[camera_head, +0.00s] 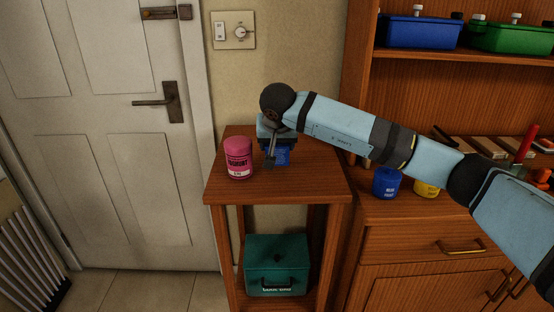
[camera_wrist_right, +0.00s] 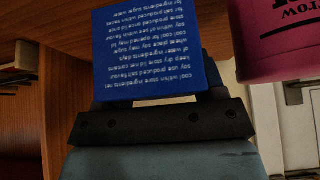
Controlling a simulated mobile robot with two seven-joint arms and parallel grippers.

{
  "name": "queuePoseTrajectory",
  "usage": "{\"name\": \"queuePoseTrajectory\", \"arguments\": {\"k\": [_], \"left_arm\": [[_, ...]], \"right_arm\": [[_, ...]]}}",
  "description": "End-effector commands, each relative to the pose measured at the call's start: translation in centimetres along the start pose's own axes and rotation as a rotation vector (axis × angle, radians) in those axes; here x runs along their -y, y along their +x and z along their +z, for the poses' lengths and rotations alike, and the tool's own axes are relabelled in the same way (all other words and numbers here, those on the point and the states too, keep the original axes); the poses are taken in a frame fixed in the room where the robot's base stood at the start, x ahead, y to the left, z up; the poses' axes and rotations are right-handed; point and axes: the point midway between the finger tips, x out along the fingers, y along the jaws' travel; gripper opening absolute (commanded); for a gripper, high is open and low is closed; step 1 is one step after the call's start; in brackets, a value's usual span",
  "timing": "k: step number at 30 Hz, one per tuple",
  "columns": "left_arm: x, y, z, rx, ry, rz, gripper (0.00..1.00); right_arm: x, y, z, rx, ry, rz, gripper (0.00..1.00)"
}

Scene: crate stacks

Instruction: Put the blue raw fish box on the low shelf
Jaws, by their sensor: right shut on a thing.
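A small blue box (camera_head: 283,158) is in my right gripper (camera_head: 275,156), at the top of the narrow wooden stand (camera_head: 315,187). In the right wrist view the blue box (camera_wrist_right: 158,48) shows a face with lines of small white text, between the fingers of the gripper (camera_wrist_right: 158,100). No raw fish name is readable. I cannot tell whether the box touches the stand top. The stand has a lower shelf (camera_head: 232,290), with a teal box (camera_head: 277,262) on it. My left gripper is not in view.
A pink jar (camera_head: 238,158) stands on the stand top just left of the gripper. It also shows in the right wrist view (camera_wrist_right: 275,40). Blue (camera_head: 386,183) and yellow (camera_head: 426,188) jars stand on the cabinet at right. A white door (camera_head: 95,130) is at left.

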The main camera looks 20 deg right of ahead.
Motion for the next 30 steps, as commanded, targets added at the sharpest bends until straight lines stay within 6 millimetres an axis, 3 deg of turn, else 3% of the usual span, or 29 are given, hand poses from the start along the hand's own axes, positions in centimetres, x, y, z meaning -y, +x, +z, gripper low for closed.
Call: {"name": "queuePoseTrajectory", "arguments": {"k": [10, 21, 22, 25, 30], "left_arm": [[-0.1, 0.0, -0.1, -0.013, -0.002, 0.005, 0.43], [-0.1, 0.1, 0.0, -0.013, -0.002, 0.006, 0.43], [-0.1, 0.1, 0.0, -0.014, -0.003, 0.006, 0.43], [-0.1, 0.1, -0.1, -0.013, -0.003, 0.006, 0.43], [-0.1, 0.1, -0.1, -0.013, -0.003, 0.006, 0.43]], "right_arm": [[0.0, 3.5, 2.2, 0.002, 0.000, -0.001, 0.37], [0.0, 3.9, 2.4, -0.001, 0.000, -0.001, 0.37], [0.0, 4.0, 2.5, 0.000, 0.000, -0.001, 0.66], [0.0, 3.9, 2.4, 0.000, 0.000, -0.001, 0.89], [0.0, 3.9, 2.4, 0.000, 0.000, -0.001, 0.89]]}}
